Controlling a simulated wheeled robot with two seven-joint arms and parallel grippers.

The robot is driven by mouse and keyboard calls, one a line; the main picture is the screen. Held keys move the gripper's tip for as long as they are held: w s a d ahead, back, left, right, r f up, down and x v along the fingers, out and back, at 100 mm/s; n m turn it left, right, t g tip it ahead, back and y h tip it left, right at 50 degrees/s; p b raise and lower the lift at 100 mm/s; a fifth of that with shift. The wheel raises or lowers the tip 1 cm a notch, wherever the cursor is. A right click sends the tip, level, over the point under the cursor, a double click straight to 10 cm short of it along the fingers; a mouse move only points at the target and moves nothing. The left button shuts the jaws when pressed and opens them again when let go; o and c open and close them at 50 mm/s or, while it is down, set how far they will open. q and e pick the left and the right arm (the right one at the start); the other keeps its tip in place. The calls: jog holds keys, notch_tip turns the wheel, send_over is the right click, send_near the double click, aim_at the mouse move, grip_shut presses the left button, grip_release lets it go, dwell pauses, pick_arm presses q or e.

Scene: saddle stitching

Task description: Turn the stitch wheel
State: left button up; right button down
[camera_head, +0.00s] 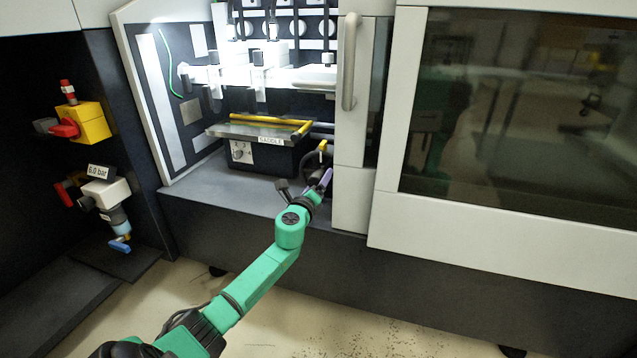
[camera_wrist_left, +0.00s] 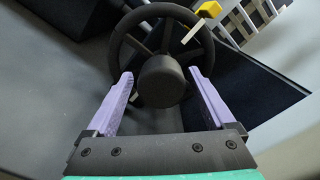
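The stitch wheel (camera_wrist_left: 162,18) is a dark spoked handwheel with a thick round hub (camera_wrist_left: 161,80). It fills the upper middle of the left wrist view. In the head view, the wheel (camera_head: 312,160) is small and partly hidden, at the right end of the saddle unit (camera_head: 262,157). My left gripper (camera_wrist_left: 160,76) is open. Its two purple fingers point at the wheel, one on each side of the hub in the picture. I cannot tell whether they touch it. In the head view, my left gripper (camera_head: 326,177) is just in front of the wheel. My right gripper is not in view.
A yellow piece (camera_wrist_left: 209,9) shows by the wheel's rim. A white post with a handle (camera_head: 348,60) stands close to the right of the wheel. A large windowed door (camera_head: 500,215) is further right. The grey ledge (camera_head: 215,190) is mostly clear.

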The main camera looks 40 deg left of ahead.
pick_arm(q)
jog(key=p+v, duration=0.3)
jog(key=v, duration=1.1)
jog(key=shift+s, duration=0.3)
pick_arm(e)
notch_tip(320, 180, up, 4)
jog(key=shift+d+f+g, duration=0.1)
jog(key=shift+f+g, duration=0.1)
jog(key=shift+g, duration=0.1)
pick_arm(q)
jog(key=shift+d, duration=0.15)
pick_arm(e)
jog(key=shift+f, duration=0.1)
